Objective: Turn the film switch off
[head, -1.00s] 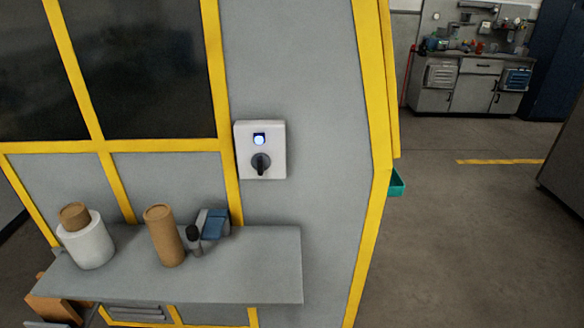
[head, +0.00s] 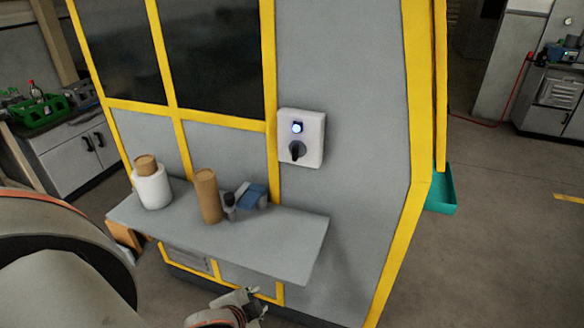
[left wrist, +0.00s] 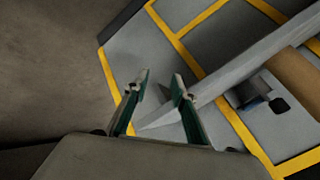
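The film switch (head: 302,138) is a white box on the grey machine panel, right of a yellow frame post. It has a lit blue-white lamp (head: 297,127) above a black rotary knob (head: 297,150). The knob's handle looks roughly upright. My left gripper (head: 247,302) is low at the bottom of the head view, below the shelf and well below the switch, touching nothing that I can see. In the left wrist view its two fingers (left wrist: 161,82) stand apart with nothing between them. The switch is not seen in that view. My right gripper is not in view.
A grey shelf (head: 285,240) juts out below the switch, between it and my left gripper. A white roll (head: 152,188), a brown cardboard tube (head: 208,197) and small blue-grey items (head: 252,196) stand on it. A teal tray (head: 441,190) sticks out at the right. Floor is clear at right.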

